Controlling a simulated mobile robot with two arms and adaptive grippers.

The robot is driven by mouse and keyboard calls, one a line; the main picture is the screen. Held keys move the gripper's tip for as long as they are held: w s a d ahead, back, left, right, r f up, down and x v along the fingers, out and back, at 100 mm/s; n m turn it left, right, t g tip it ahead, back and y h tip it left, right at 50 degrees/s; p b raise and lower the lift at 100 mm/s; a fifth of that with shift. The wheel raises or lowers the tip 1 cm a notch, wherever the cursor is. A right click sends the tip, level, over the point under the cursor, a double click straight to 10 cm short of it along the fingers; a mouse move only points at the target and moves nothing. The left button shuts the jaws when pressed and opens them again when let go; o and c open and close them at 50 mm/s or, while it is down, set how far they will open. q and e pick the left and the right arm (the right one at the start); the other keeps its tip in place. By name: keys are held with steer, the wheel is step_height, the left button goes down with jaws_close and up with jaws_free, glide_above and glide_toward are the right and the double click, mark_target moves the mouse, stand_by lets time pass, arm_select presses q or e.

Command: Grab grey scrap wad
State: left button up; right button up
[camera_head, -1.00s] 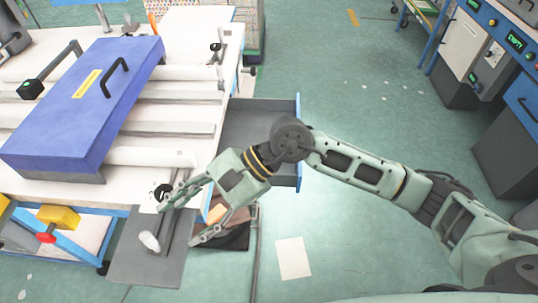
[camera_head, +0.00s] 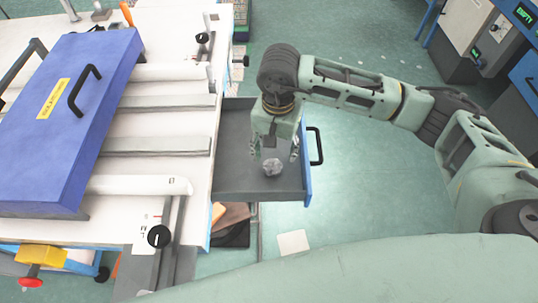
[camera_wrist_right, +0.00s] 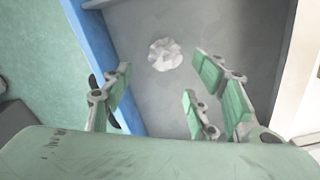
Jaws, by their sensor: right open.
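The grey scrap wad (camera_head: 273,167) is a small crumpled ball lying on the floor of the open grey drawer (camera_head: 240,183). It also shows in the right wrist view (camera_wrist_right: 165,54), past the fingertips and apart from them. My right gripper (camera_head: 274,152) points down over the drawer, just behind the wad in the head view. Its fingers (camera_wrist_right: 160,90) are spread open and empty, with the wad beyond the gap between them. My left gripper is not in view.
The drawer's blue front (camera_head: 308,180) with a black handle (camera_head: 317,146) stands on its right side. The white machine table with a blue lidded box (camera_head: 65,115) is to the left. Brown scraps (camera_head: 231,216) lie below the drawer.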

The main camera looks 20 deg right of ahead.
mark_target(275, 164)
steer(key=f, duration=0.1)
steer(key=f+p, duration=0.1)
steer(key=s+f, duration=0.1)
steer(key=f, duration=0.1)
steer(key=shift+a, duration=0.25)
steer(key=shift+w+f+p, duration=0.2)
steer(key=shift+f+p, duration=0.15)
steer(key=shift+f, duration=1.1)
steer(key=shift+c, duration=0.5)
steer(key=c, duration=0.6)
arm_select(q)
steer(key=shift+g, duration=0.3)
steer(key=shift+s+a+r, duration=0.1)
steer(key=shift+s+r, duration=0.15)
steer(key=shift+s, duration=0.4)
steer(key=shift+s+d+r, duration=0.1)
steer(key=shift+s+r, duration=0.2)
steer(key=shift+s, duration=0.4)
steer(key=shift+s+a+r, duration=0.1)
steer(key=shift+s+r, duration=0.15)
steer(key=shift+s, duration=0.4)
